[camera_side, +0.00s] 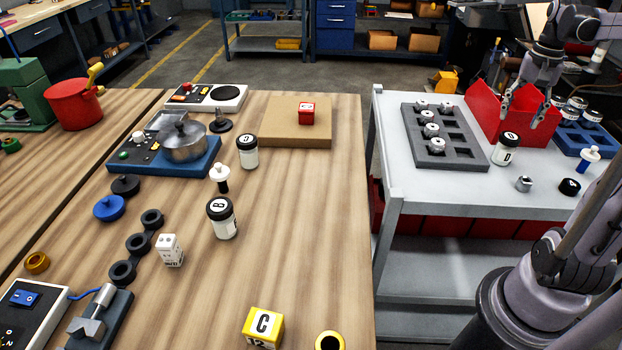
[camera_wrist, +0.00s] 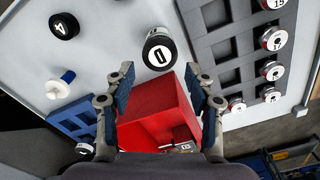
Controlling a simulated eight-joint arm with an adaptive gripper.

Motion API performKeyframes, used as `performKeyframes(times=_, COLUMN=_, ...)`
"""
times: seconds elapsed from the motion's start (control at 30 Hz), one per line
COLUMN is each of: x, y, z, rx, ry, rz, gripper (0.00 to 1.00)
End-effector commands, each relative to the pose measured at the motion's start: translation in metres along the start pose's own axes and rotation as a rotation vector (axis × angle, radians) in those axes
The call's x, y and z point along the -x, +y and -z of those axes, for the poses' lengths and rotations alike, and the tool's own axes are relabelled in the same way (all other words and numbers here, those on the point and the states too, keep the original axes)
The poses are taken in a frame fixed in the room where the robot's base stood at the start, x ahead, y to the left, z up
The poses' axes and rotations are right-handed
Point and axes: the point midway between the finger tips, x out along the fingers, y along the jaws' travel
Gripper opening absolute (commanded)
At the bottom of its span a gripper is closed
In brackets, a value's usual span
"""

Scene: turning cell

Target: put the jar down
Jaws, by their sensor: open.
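A white jar with a black lid marked with what looks like a D (camera_side: 505,150) stands upright on the grey cart top (camera_side: 400,150), in front of the red box (camera_side: 480,110). In the wrist view the jar (camera_wrist: 159,50) shows just beyond my fingertips, centred between them and not gripped. My gripper (camera_side: 519,110) is open and empty, above the red box and close to the jar. In the wrist view the two fingers of my gripper (camera_wrist: 160,74) stand wide apart, with the red box (camera_wrist: 160,110) below. Any contact with the jar cannot be told.
A grey tray (camera_side: 470,155) with several round parts lies left of the jar. A blue rack (camera_side: 565,145) with jars stands right. A white-and-blue bottle (camera_side: 587,158), a black cap (camera_side: 569,187) and a metal part (camera_side: 523,184) stand nearby. Two similar jars (camera_side: 247,155) (camera_side: 222,222) stand on the wooden bench.

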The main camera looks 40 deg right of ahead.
Motion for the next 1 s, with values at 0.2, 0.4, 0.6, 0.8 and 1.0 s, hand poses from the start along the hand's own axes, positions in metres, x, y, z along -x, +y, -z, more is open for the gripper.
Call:
performKeyframes(times=0.2, x=0.015, y=-0.002, z=-0.001, rx=0.006, ry=0.002, rz=0.001, gripper=0.55)
performKeyframes(times=0.4, x=0.016, y=-0.045, z=-0.033, rx=0.16, ry=0.07, rz=0.023, gripper=0.55)
performKeyframes(times=0.6, x=0.009, y=-0.114, z=-0.108, rx=0.477, ry=0.213, rz=0.091, gripper=0.55)
performKeyframes(times=0.8, x=-0.005, y=-0.159, z=-0.192, rx=0.794, ry=0.353, rz=0.193, gripper=0.55)
performKeyframes(times=1.0, x=-0.023, y=-0.178, z=-0.266, rx=1.062, ry=0.468, rz=0.309, gripper=0.55)
